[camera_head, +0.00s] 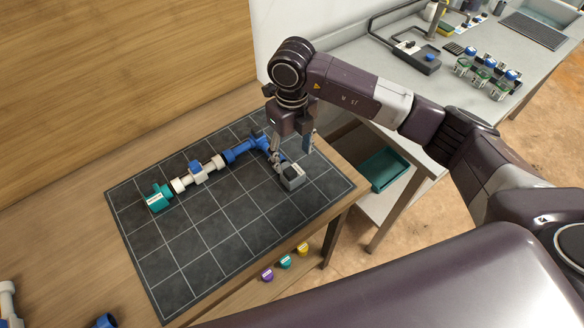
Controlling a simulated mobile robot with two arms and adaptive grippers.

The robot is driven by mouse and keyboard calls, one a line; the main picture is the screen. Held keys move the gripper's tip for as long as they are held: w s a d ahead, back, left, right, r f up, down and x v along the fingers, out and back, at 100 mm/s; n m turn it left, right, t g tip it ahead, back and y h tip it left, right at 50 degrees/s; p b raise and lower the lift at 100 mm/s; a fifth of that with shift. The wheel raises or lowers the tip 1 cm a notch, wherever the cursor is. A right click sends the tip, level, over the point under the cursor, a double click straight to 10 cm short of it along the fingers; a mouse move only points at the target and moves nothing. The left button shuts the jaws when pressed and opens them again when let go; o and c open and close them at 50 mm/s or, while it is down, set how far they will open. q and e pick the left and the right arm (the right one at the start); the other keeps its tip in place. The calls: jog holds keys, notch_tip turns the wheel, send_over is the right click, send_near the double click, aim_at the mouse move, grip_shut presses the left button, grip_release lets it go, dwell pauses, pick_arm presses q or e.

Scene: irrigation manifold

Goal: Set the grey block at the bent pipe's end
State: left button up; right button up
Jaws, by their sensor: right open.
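The grey block (292,176) sits on the dark gridded mat (222,230) near its right end. The pipe run lies on the mat to its left: a teal end piece (159,198), white fittings with a blue part (197,173), and a blue bent pipe (246,150). The bent pipe's right end comes close to the block; whether they touch cannot be told. My right gripper (291,152) points down just above the block, open, its fingers apart. It partly hides the bent pipe's end. My left gripper is not in view.
The mat's front half is bare. Purple, teal and yellow caps (285,262) are below the table's front edge. A grey bench (440,90) with electronics and green-and-blue parts stands at the back right, above a teal bin (384,169). Loose pipe pieces (105,321) are at bottom left.

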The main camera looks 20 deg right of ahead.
aim_at(292, 167)
notch_tip(292, 167, up, 6)
jog(key=shift+f+b, duration=0.2)
jog(key=shift+b, duration=0.5)
